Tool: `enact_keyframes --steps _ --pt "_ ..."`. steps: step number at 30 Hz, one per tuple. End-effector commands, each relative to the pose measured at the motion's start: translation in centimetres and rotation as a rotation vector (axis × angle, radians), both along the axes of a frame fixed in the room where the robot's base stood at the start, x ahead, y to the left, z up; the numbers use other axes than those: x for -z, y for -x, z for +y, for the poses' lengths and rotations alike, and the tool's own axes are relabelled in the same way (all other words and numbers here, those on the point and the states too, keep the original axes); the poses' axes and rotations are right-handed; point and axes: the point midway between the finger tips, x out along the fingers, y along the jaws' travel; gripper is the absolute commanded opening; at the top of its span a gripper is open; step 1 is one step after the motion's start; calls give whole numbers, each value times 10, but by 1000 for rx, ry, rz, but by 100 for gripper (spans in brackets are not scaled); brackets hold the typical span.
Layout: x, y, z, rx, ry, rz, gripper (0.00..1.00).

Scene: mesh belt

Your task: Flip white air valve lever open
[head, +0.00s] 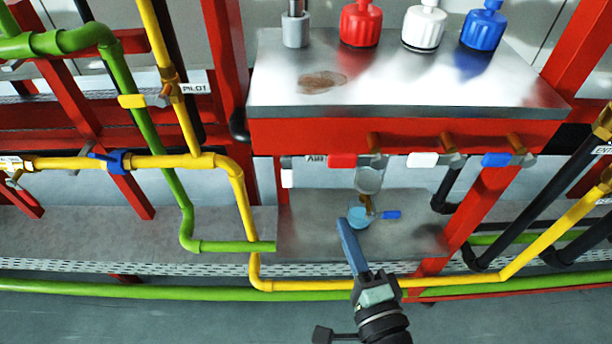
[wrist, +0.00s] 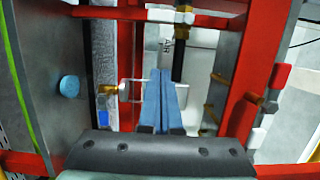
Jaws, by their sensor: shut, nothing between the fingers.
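The white air valve lever (head: 287,178) hangs downward under the left end of the red-fronted metal box in the head view, beside the AIR label (head: 316,159). In the wrist view the white lever (wrist: 160,14) is at the top edge, near brass and a black pipe, with the AIR label (wrist: 167,47) below it. My gripper (head: 344,224) has blue fingers. It is shut and empty, below and to the right of the lever and apart from it. In the wrist view my gripper (wrist: 160,75) points up between the red frame bars.
A clear cylinder with a brass valve (head: 366,202) hangs close to my fingers, above a light-blue round piece (head: 358,216) on the grey plate (head: 420,238). Another white lever (head: 423,160) and a blue lever (head: 497,160) are right. Yellow pipe (head: 243,205) runs left.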

Motion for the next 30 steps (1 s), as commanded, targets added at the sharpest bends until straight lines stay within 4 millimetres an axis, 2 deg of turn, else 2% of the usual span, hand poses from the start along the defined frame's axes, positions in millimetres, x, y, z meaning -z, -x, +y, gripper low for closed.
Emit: enact_keyframes --steps 11,14,26,30 --pt "0 -6 2 -1 1 -1 0" --pt "0 -18 4 -2 2 -3 0" --pt "-1 -97 25 -2 2 -4 0" --pt "0 -97 47 -3 2 0 0"
